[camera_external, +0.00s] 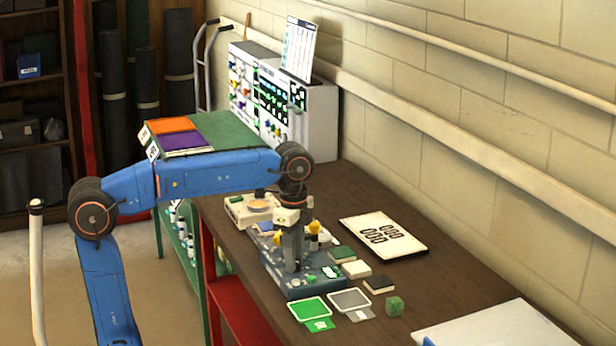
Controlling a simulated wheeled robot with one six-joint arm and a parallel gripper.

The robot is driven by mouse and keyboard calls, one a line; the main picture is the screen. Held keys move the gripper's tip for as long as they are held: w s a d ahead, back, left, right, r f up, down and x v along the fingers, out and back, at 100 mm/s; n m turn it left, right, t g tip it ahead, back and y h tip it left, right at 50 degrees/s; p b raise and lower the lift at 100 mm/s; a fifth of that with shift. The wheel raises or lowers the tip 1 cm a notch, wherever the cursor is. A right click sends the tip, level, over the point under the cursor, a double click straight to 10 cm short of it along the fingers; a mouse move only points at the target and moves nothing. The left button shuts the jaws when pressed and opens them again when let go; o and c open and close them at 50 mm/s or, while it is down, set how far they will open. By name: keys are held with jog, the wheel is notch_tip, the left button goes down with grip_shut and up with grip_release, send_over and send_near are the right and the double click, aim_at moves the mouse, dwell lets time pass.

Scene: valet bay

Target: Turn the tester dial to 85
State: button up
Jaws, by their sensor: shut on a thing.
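The tester (318,290) is a blue-grey box with knobs and small buttons on its top, lying on the brown workbench. My gripper (291,266) points straight down onto the tester's top face, left of its middle. It is shut on the tester dial, which the fingers hide. The dial's scale and pointer cannot be read from here.
A green pad (310,308) and a grey pad (349,299) lie before the tester. A white card (384,235) lies near the wall. A switch panel (270,98) stands at the back.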

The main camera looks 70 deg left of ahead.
dwell(0.3)
jog(key=o, duration=1)
jog(key=shift+o, duration=0.2)
notch_tip(320, 180, up, 18)
jog(key=shift+f, duration=0.25)
